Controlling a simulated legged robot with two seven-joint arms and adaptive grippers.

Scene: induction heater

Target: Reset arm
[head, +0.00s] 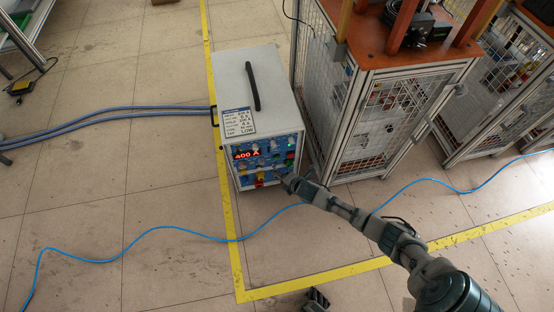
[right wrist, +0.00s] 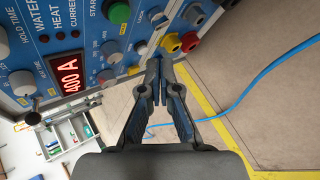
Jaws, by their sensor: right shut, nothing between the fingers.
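The induction heater (head: 255,110) is a pale box with a black top handle and a blue control panel (head: 266,162). Its red display (head: 246,155) reads 400 A, and the display also shows in the right wrist view (right wrist: 71,76). My right gripper (head: 287,182) is at the panel's lower right. In the right wrist view its fingers (right wrist: 160,65) are together and empty, close to the yellow knob (right wrist: 170,43) and red knob (right wrist: 190,42). I cannot tell if they touch the panel. A dark piece at the bottom edge looks like my left gripper (head: 316,299), mostly cut off.
A caged workstation (head: 385,110) with a brown top stands close on the heater's right. A blue cable (head: 165,228) crosses the floor in front. Thick hoses (head: 120,115) lead off left. Yellow lines (head: 330,282) mark the floor. The floor at left is mostly clear.

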